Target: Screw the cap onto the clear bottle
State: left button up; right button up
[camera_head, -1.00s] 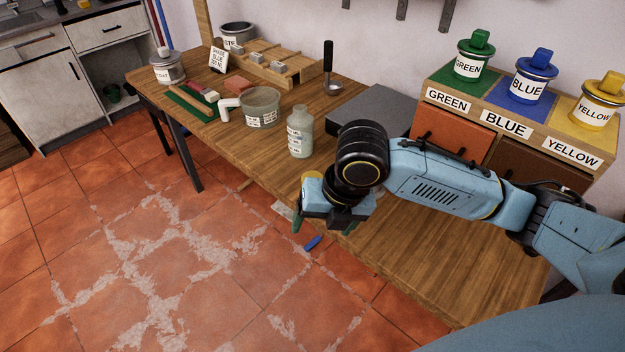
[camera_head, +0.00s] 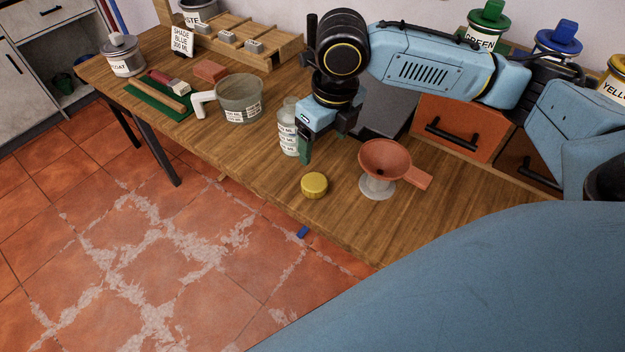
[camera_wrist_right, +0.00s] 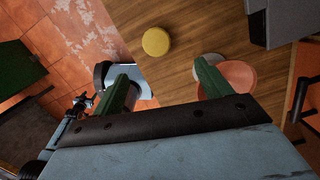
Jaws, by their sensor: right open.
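The clear bottle (camera_head: 288,140) stands upright on the wooden table, its upper part partly covered by my right gripper. The yellow cap (camera_head: 314,184) lies on the table near its front edge, apart from the bottle; it also shows in the right wrist view (camera_wrist_right: 156,41). My right gripper (camera_head: 325,148) is open and empty, just right of the bottle and above and behind the cap. In the right wrist view its green fingers (camera_wrist_right: 161,78) are spread wide, with the cap beyond them. Whether a finger touches the bottle, I cannot tell. My left gripper is out of view.
A grey-green tub (camera_head: 239,97) with a white handle stands left of the bottle. A drawer unit (camera_head: 455,133) with paint tins is at the right. Bare table lies around the cap.

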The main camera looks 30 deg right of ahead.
jog(key=b, duration=0.2)
send_over(315, 182)
jog(key=f, duration=0.7)
jog(key=shift+s+d+f, duration=0.2)
jog(key=shift+d+f, duration=0.2)
jog(key=shift+f, duration=0.45)
jog(key=f, duration=0.1)
jog(key=f+b, duration=0.1)
jog(key=f, duration=0.2)
jog(key=shift+w+a+f, duration=0.2)
jog(key=shift+a+f, duration=0.05)
jog(key=shift+a, duration=0.15)
jog(key=shift+f, duration=0.15)
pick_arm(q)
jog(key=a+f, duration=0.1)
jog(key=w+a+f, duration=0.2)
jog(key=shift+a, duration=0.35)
